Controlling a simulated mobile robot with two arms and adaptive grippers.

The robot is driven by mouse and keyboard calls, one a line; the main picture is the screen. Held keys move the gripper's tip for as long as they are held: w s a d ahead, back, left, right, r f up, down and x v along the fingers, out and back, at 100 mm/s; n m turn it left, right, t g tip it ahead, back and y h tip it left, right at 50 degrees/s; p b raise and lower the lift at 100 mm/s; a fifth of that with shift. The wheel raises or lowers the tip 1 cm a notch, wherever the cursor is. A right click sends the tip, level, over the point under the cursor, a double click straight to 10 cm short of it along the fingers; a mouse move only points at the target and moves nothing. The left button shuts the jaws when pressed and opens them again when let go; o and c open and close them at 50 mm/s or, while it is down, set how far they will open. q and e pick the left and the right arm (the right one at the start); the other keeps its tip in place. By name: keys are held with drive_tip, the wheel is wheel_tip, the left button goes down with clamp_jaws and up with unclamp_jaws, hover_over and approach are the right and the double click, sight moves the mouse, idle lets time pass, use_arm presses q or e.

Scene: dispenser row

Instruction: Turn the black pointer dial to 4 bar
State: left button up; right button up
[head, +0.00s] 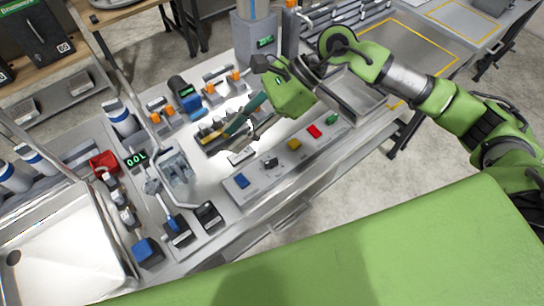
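My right gripper (243,130) reaches in from the right, with its fingers pointing down and left over the middle of the bench. Its fingertips are small and overlap the fittings behind them, so I cannot tell how far apart they are or whether they touch anything. A black knob (270,162) sits on a long grey panel (256,186), below and right of the fingertips. It may be the pointer dial, but its pointer and any bar marks are too small to read. My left gripper is not in view.
The panel also carries a blue button (242,181), a yellow button (294,145), a red button (314,131) and a green button (333,118). Orange-topped fittings stand behind the gripper. A sink (65,250) and a lit display (135,158) are at left.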

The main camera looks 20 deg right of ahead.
drive_tip(key=w+d+f+n+h, duration=0.1)
drive_tip(key=d+f+h, duration=0.15)
drive_tip(key=d, duration=0.35)
drive_tip(key=w+d+f+h, duration=0.1)
drive_tip(key=d+h, duration=0.2)
drive_tip(key=d, duration=0.4)
drive_tip(key=p, duration=0.6)
approach(271, 161)
drive_tip(key=x, duration=0.7)
drive_tip(key=shift+s+a+f, duration=0.1)
drive_tip(key=shift+a, duration=0.1)
drive_tip(key=shift+x, duration=0.75)
drive_tip(key=shift+d, duration=0.1)
clamp_jaws()
